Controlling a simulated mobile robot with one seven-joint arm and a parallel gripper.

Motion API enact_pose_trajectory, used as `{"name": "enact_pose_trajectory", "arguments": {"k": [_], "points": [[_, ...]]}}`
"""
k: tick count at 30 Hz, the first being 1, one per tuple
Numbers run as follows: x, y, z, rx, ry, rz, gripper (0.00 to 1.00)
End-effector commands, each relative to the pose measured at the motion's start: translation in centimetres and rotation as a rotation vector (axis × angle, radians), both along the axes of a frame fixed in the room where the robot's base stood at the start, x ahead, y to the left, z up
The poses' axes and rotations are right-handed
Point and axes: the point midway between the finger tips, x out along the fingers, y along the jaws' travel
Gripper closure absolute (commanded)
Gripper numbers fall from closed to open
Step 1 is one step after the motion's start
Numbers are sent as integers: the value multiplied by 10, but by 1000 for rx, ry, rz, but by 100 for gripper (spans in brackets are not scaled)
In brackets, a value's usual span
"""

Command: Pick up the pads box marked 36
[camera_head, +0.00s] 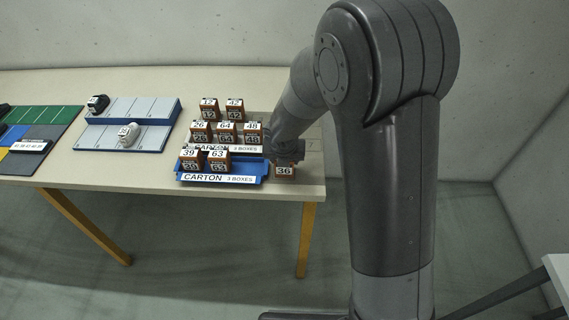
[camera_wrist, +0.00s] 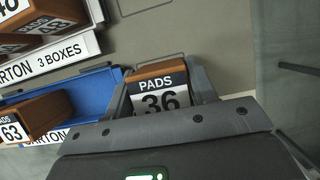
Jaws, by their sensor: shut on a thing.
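The pads box marked 36 (camera_wrist: 160,92) is a small brown box with a white-and-dark label. In the wrist view it sits between the two fingers of my gripper (camera_wrist: 163,88), which is shut on it. In the head view the box (camera_head: 284,171) shows below my gripper (camera_head: 286,157), near the front edge of the table, just right of the blue carton tray. My wrist hides part of it there. I cannot tell whether the box touches the table.
The blue carton tray (camera_head: 222,179) holds boxes 39 (camera_head: 189,158) and 63 (camera_head: 217,158), close left of my gripper. Several more numbered boxes stand behind. A blue-grey stand (camera_head: 153,108) with two shoe-like items is farther left. The table's front edge (camera_head: 310,193) is near.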

Motion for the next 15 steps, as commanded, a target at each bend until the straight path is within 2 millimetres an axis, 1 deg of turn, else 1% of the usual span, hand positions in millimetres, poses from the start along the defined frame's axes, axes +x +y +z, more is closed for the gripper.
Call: {"name": "enact_pose_trajectory", "arguments": {"k": [1,4,15], "points": [[0,0,0,0,0,0,64],[0,0,0,0,0,0,72],[0,0,4,1,-1,-1,72]]}}
